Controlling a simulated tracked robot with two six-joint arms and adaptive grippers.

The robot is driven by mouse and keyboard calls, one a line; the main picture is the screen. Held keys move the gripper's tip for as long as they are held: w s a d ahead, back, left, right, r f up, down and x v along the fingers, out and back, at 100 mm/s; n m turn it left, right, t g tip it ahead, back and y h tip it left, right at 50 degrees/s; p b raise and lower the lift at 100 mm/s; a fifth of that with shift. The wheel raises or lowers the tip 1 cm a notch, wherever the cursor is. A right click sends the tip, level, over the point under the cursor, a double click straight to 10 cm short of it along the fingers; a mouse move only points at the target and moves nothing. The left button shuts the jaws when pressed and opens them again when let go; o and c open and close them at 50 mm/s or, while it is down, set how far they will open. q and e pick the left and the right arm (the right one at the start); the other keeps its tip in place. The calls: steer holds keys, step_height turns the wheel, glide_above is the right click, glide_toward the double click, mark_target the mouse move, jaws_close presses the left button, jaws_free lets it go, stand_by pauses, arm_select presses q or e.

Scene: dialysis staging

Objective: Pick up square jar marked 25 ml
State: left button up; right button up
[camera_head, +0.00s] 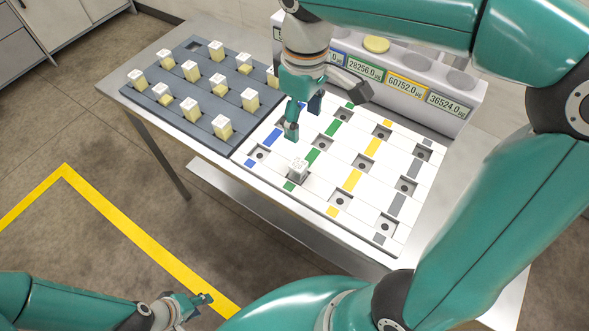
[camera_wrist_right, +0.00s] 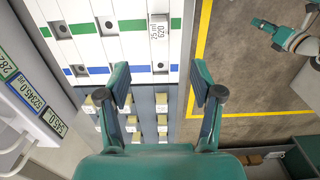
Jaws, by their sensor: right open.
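The square jar marked 25 ml (camera_head: 298,168) stands in a slot on the green-striped part of the white board (camera_head: 262,172), near its front edge. In the right wrist view the jar (camera_wrist_right: 158,30) shows a white top reading "25 ml 620". My right gripper (camera_head: 303,117) is open and empty above the board, behind the jar. In the wrist view its fingers (camera_wrist_right: 161,75) are spread, and the jar is beyond them, apart from both. My left gripper (camera_head: 192,306) is low at the bottom left, over the floor, far from the jar; its finger gap is unclear.
A dark grey tray (camera_head: 180,116) with several yellowish jars with white tops stands left of the board. A scale unit with number displays (camera_head: 408,86) runs along the back. Other board slots are empty. Open floor with a yellow line (camera_head: 140,238) lies in front of the table.

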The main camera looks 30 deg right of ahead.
mark_target(298, 164)
steer(key=f, duration=0.8)
steer(key=f+b, duration=0.1)
steer(key=f, duration=0.3)
steer(key=shift+w+d+f, duration=0.1)
steer(key=shift+w+f, duration=0.2)
steer(key=shift+f, duration=0.05)
steer(key=shift+w+f, duration=0.15)
steer(key=shift+f, duration=1.2)
steer(key=shift+w+f, duration=0.1)
steer(key=shift+f, duration=1.25)
jaws_close()
